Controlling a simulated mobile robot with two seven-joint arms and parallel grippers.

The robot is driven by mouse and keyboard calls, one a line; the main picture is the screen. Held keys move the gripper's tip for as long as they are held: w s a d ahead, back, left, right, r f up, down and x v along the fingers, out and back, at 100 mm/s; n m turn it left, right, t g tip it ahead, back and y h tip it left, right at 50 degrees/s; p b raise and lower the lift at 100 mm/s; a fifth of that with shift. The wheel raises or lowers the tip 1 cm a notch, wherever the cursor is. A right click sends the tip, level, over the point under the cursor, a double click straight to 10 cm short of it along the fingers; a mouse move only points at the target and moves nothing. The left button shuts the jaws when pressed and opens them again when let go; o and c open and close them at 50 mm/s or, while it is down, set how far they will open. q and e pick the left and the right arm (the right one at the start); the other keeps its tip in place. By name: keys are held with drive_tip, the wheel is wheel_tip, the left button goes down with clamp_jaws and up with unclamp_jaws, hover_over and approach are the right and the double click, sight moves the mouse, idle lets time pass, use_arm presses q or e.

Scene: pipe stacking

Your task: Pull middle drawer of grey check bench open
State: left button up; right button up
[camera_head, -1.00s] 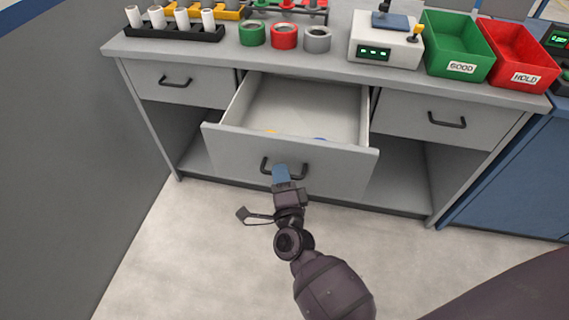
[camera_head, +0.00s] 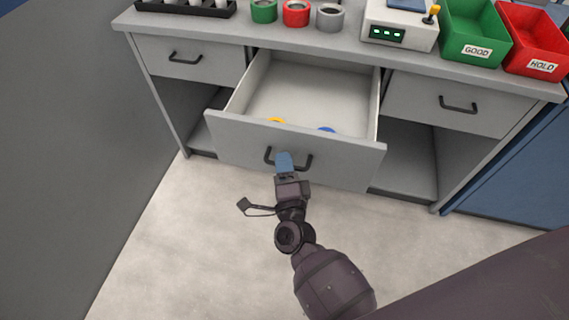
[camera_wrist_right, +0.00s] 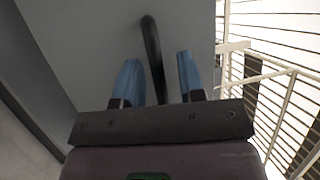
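The grey check bench (camera_head: 340,42) stands ahead. Its middle drawer (camera_head: 233,141) is pulled well out, with its pale inside (camera_head: 310,90) showing. The drawer front has a dark bar handle (camera_head: 305,163), which also shows upright in the right wrist view (camera_wrist_right: 152,45). My right gripper (camera_head: 284,158) is at this handle. In the right wrist view its two blue fingers (camera_wrist_right: 159,75) stand apart, one on each side of the handle, with a visible gap on the right side. My left gripper is not in view.
A yellow item (camera_head: 277,121) and a blue item (camera_head: 326,130) lie in the drawer, mostly hidden by its front. The left drawer (camera_head: 210,67) and right drawer (camera_head: 420,100) are closed. Rings, a device, a green bin (camera_head: 470,48) and a red bin (camera_head: 540,68) stand on top. Floor in front is clear.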

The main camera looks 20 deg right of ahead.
use_arm(q)
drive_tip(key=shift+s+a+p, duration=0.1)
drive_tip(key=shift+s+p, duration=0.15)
drive_tip(key=shift+p, duration=0.05)
use_arm(e)
drive_tip(key=v, duration=1.1)
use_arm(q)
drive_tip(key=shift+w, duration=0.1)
use_arm(e)
drive_tip(key=shift+w, duration=0.1)
use_arm(q)
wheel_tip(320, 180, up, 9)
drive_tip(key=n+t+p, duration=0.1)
drive_tip(key=p, duration=1)
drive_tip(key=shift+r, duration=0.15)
use_arm(e)
drive_tip(key=s+d+r+n+g+y, duration=0.2)
drive_tip(key=s+d+n+g, duration=0.2)
drive_tip(key=s+d+n, duration=0.3)
drive_tip(key=s+d+r+n+g+y, duration=0.1)
drive_tip(key=s+d+r+n+g, duration=0.2)
drive_tip(key=s+d+n, duration=0.5)
drive_tip(key=s+n+g, duration=0.1)
drive_tip(key=s+n, duration=0.2)
drive_tip(key=n, duration=0.2)
drive_tip(key=shift+d+r+n+g+y, duration=0.3)
drive_tip(key=shift+y, duration=0.1)
